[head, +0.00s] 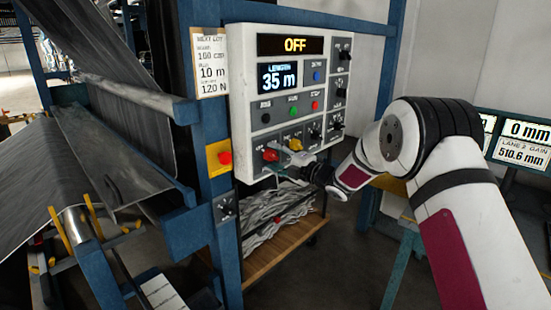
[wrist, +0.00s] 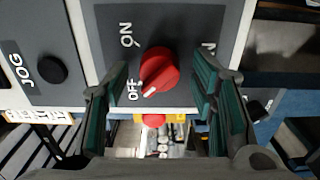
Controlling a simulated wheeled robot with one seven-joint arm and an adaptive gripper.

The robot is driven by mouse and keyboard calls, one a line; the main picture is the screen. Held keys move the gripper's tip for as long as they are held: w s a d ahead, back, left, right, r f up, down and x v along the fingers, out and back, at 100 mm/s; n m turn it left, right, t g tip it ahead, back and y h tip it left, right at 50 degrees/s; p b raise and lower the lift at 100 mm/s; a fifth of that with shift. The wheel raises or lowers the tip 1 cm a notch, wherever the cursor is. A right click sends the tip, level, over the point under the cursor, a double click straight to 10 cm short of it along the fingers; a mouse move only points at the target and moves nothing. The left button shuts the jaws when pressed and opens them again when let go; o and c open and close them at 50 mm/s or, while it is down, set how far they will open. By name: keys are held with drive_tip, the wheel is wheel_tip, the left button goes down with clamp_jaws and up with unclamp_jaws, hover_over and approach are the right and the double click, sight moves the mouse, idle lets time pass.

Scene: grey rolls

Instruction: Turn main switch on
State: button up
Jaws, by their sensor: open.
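The main switch is a red rotary knob (wrist: 158,72) on a dark panel with ON above it and OFF at its lower left. Its white pointer mark is at the lower left, towards OFF. In the head view the red knob (head: 270,155) is at the lower left of the white control box (head: 245,100). The box's top display (head: 295,44) reads OFF. My gripper (head: 285,167) is at the knob. In the wrist view my gripper (wrist: 160,85) is open, with one green-padded finger on each side of the knob.
A yellow knob (head: 295,144) is just right of the red one. A red emergency button (head: 225,157) on a yellow plate is to the left. Blue frame posts (head: 222,200) and a grey fabric roll (head: 140,97) stand left. A wooden shelf (head: 265,250) is below.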

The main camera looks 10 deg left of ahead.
drive_tip(key=c, duration=1.2)
drive_tip(key=shift+o, duration=0.2)
drive_tip(key=shift+m, duration=0.3)
drive_tip(key=m+b, duration=0.3)
drive_tip(key=m, duration=0.1)
drive_tip(key=shift+w+d+f, duration=0.1)
drive_tip(key=shift+f, duration=0.05)
drive_tip(key=m+b, duration=0.2)
drive_tip(key=m, duration=0.3)
drive_tip(key=m+b, duration=0.1)
drive_tip(key=m, duration=0.3)
drive_tip(key=shift+m+b, duration=0.3)
drive_tip(key=shift+m, duration=1.8)
